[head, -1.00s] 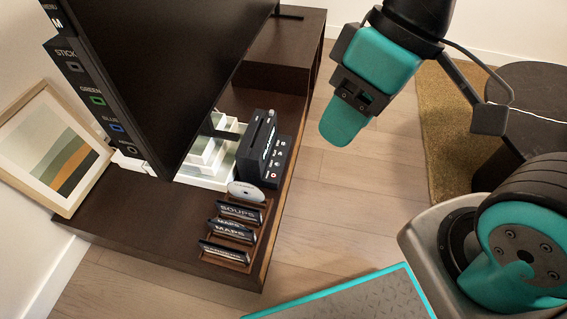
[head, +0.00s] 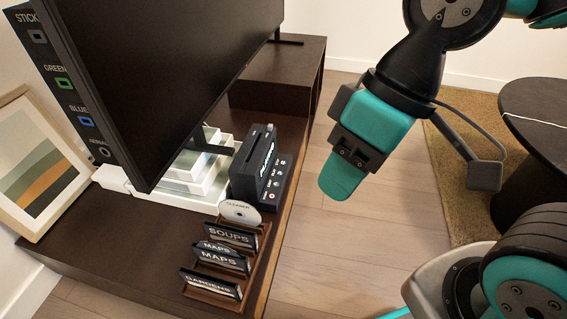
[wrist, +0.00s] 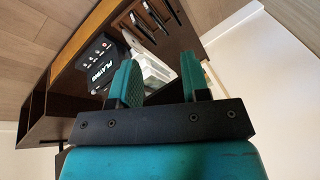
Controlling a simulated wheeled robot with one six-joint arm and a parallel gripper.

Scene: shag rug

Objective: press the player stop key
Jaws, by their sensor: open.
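The player (head: 256,165) is a black box with a slot and white lettering on the cabinet, beside the TV. A row of small keys (head: 277,177) runs along its right-hand side, one marked red; I cannot surely read which key is stop. In the wrist view the player (wrist: 94,66) appears beyond the left finger, its lettering turned over. My gripper (head: 345,182) hangs to the right of the player, over the floor, touching nothing. In the wrist view its two teal fingers (wrist: 160,78) stand apart with nothing between them.
The TV (head: 160,80) towers left of the player. A rack of labelled cases (head: 222,262) and a cleaner disc (head: 240,212) stand in front of it on the dark cabinet (head: 130,225). A dark round table (head: 535,110) is at the right. Wooden floor between is clear.

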